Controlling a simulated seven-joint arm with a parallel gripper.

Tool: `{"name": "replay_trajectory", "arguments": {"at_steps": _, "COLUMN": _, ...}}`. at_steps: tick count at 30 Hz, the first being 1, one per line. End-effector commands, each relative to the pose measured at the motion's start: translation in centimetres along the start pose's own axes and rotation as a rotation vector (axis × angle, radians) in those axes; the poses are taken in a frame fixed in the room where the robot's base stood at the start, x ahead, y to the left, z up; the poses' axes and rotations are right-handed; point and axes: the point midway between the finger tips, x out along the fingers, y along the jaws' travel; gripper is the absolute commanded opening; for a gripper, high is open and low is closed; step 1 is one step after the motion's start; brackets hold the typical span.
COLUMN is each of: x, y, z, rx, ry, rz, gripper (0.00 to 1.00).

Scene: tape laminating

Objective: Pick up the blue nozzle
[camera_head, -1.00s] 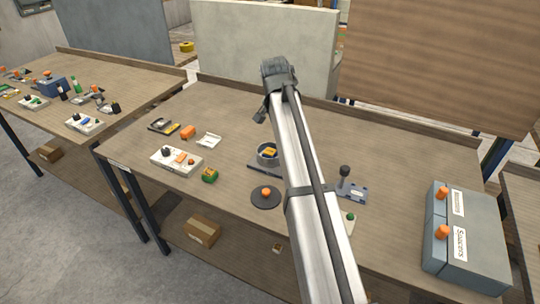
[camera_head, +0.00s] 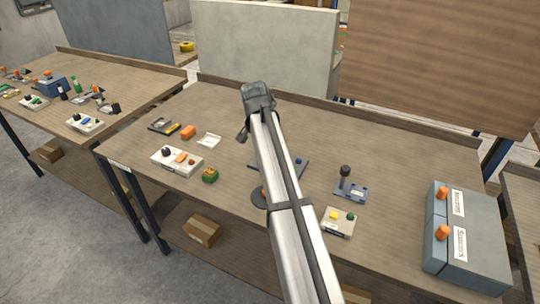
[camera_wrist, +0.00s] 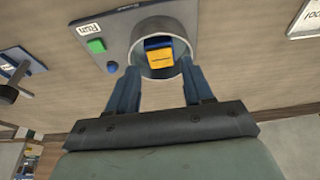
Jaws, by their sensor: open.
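A block with a blue part (camera_wrist: 158,42) and an orange-yellow part (camera_wrist: 160,57) sits inside a round grey cup (camera_wrist: 140,33) in the wrist view. The blue part is the likely blue nozzle, but its shape is not clear. My gripper (camera_wrist: 160,68) is open, with its two blue-grey fingers towards the left and right sides of the cup's near rim. Nothing is held between them. I cannot tell the fingers' height above the cup.
A joystick unit (camera_head: 350,191), a white button box (camera_head: 338,221) and a large grey box (camera_head: 466,240) are to the right. The bench's back right is clear.

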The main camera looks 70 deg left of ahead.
Motion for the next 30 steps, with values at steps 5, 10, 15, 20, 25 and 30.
{"name": "replay_trajectory", "arguments": {"at_steps": 5, "x": 0.8, "y": 0.0, "z": -0.2, "rx": 0.000, "ry": 0.000, "rz": 0.000, "gripper": 0.51}}
{"name": "replay_trajectory", "arguments": {"at_steps": 10, "x": 2.6, "y": 0.1, "z": -0.7, "rx": 0.001, "ry": 0.000, "rz": 0.000, "gripper": 0.51}}
{"name": "replay_trajectory", "arguments": {"at_steps": 15, "x": 4.8, "y": 0.1, "z": -0.8, "rx": 0.000, "ry": 0.000, "rz": 0.000, "gripper": 0.51}}
{"name": "replay_trajectory", "arguments": {"at_steps": 20, "x": 5.5, "y": 0.1, "z": -0.8, "rx": 0.000, "ry": 0.000, "rz": 0.000, "gripper": 0.51}}
{"name": "replay_trajectory", "arguments": {"at_steps": 25, "x": 5.5, "y": 0.1, "z": -0.8, "rx": 0.000, "ry": 0.000, "rz": 0.000, "gripper": 0.49}}
{"name": "replay_trajectory", "arguments": {"at_steps": 30, "x": 5.5, "y": 0.1, "z": -0.8, "rx": 0.000, "ry": 0.000, "rz": 0.000, "gripper": 0.33}}
